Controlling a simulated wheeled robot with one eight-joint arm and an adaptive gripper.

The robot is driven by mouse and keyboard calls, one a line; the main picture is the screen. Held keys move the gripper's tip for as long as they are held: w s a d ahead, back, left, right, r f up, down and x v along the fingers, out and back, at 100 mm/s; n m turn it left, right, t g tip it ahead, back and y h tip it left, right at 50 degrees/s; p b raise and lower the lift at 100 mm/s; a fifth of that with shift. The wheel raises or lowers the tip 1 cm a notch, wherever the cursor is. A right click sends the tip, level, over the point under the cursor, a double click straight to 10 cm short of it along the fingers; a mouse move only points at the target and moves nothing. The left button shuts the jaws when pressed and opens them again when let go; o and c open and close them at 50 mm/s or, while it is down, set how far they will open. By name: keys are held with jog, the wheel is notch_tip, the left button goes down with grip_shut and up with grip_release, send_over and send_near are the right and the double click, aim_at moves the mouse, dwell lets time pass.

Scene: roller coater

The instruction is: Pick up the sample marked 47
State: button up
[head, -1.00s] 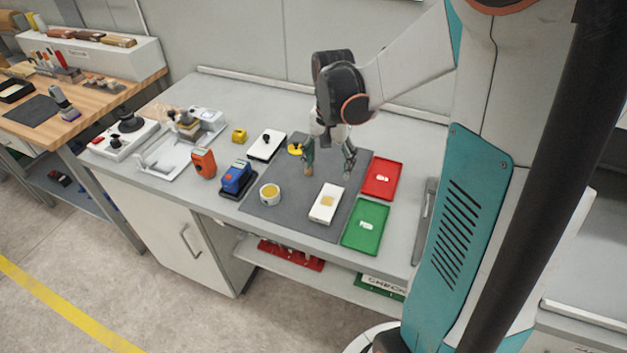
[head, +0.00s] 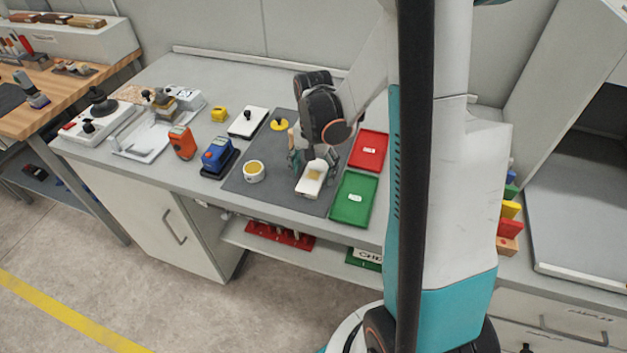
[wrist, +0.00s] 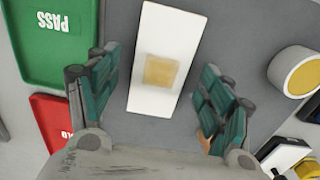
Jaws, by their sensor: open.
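A white rectangular block (head: 313,188) lies on the dark grey mat (head: 262,186) with a small tan square (head: 314,175) on its top. No number 47 is readable on it or on anything else in view. My gripper (head: 312,160) is open and empty, above the block's far end. In the wrist view, the white block (wrist: 160,103) and tan square (wrist: 161,72) lie between the two spread fingers of my gripper (wrist: 160,66). The fingers appear apart from both. My height above them is hard to judge.
A red tray (head: 369,150) and a green PASS tray (head: 354,198) stand right of the mat. A white cup with yellow contents (head: 253,171), a blue device (head: 217,155) and a yellow knobbed piece (head: 279,125) stand to the left and behind.

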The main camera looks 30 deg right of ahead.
jog(key=shift+f, duration=0.5)
jog(key=c, duration=1.1)
jog(key=shift+r, duration=0.1)
jog(key=shift+c, duration=0.2)
